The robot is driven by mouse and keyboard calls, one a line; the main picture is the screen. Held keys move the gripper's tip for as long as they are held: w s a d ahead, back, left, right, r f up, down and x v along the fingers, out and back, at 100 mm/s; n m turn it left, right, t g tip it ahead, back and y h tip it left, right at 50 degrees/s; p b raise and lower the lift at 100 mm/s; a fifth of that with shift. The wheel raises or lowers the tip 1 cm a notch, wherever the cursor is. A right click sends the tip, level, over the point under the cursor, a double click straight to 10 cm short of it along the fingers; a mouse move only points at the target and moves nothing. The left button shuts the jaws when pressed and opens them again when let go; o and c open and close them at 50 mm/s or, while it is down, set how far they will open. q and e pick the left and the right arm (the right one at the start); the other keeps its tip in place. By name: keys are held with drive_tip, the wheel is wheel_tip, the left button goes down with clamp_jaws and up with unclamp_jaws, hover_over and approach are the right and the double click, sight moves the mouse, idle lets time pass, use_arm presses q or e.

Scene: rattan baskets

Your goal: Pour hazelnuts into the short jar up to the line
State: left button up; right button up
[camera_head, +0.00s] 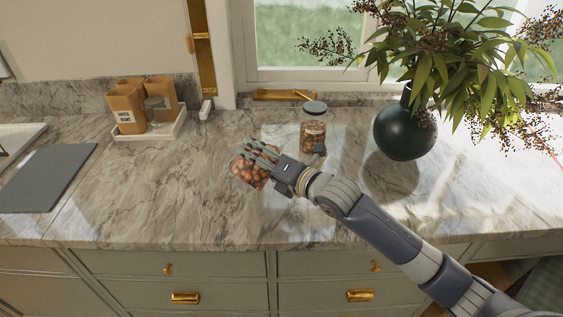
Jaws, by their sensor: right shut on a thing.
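My right gripper (270,161) reaches in from the lower right and is shut on a clear glass jar (246,176) with round brown hazelnuts inside. The gripper's fingers cover the jar's upper side. The jar looks tilted, and I cannot tell whether it touches the counter. A second, taller glass jar (313,133) with a dark lid stands upright behind my gripper and to its right, with brown contents. No fill line can be made out on either jar. My left gripper is not in view.
A dark round vase (403,128) with leafy branches stands at the right. A white tray (147,132) with brown packages stands at the back left. A grey board (45,178) lies at the left. The marble counter (150,200) is clear left of the held jar.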

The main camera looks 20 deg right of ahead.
drive_tip(key=shift+m, duration=0.5)
idle(0.3)
drive_tip(key=shift+d+r+m+g+p, duration=0.1)
drive_tip(key=shift+r+m+g+p, duration=0.2)
drive_tip(key=shift+r+m+p, duration=0.25)
idle(1.1)
drive_tip(key=shift+w+d+r+m+y, duration=0.25)
drive_tip(key=shift+d+m, duration=0.1)
drive_tip(key=shift+m, duration=0.1)
drive_tip(key=shift+w+d+r+m+y, duration=0.1)
drive_tip(key=shift+w+d+m+y, duration=0.05)
drive_tip(key=shift+w+d+m, duration=0.2)
idle(1.8)
drive_tip(key=shift+d+f+m+g+b, duration=0.15)
drive_tip(key=shift+f+m+g+b, duration=0.25)
drive_tip(key=shift+m+b, duration=0.35)
idle(2.2)
